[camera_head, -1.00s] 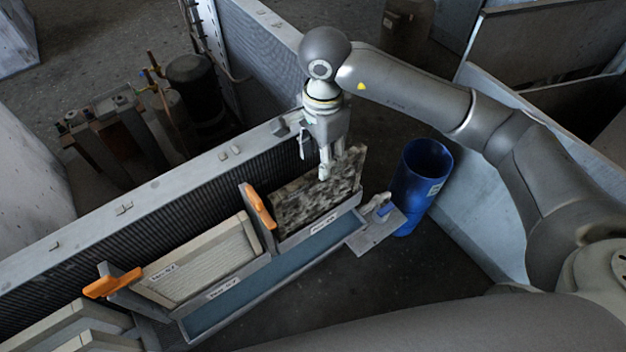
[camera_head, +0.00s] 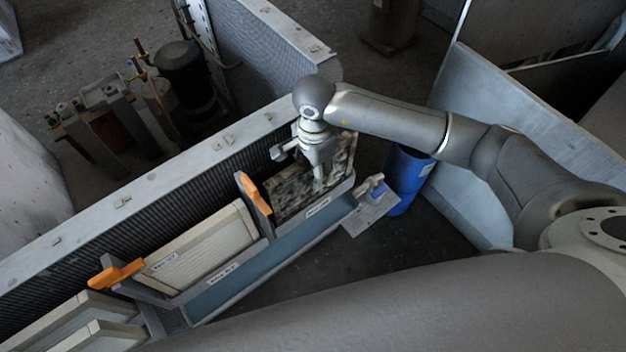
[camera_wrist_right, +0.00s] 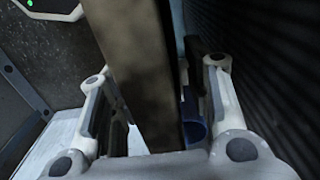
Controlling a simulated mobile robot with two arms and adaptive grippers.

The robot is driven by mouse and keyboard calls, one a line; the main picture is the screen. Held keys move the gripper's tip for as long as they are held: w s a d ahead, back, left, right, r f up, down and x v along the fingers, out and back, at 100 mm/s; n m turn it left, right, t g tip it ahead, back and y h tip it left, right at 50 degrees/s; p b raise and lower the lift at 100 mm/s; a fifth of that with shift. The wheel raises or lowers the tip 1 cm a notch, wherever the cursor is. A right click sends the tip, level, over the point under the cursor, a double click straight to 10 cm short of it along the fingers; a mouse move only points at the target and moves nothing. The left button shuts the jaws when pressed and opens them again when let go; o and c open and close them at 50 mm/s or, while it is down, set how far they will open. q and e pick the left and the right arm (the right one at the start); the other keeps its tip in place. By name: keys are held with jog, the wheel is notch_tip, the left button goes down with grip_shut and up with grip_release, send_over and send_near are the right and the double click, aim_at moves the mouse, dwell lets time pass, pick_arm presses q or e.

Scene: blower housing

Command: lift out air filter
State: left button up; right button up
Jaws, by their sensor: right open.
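A dark, mottled, dirty air filter (camera_head: 290,195) stands in the right-hand slot of the housing. My right gripper (camera_head: 320,178) is over its right part, fingers pointing down. In the right wrist view the brown edge of the filter (camera_wrist_right: 145,80) runs between the two open fingers of the gripper (camera_wrist_right: 160,85), one on each side. I see no clear grip on it. The fingertips are partly hidden in the head view. My left gripper is not in view.
A clean pale filter (camera_head: 200,250) stands in the slot to the left. Orange handles (camera_head: 255,193) mark the dividers. A blue bin (camera_head: 408,180) and a metal plate (camera_head: 368,210) are at the right. A ribbed wall (camera_head: 150,215) runs close behind the slots.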

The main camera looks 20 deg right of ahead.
jog(key=shift+f, duration=0.4)
jog(key=shift+c, duration=0.3)
grip_shut()
jog(key=shift+w+r, duration=0.1)
jog(key=shift+r, duration=0.05)
notch_tip(320, 180, up, 10)
jog(key=shift+f+b, duration=0.1)
jog(key=shift+b, duration=0.65)
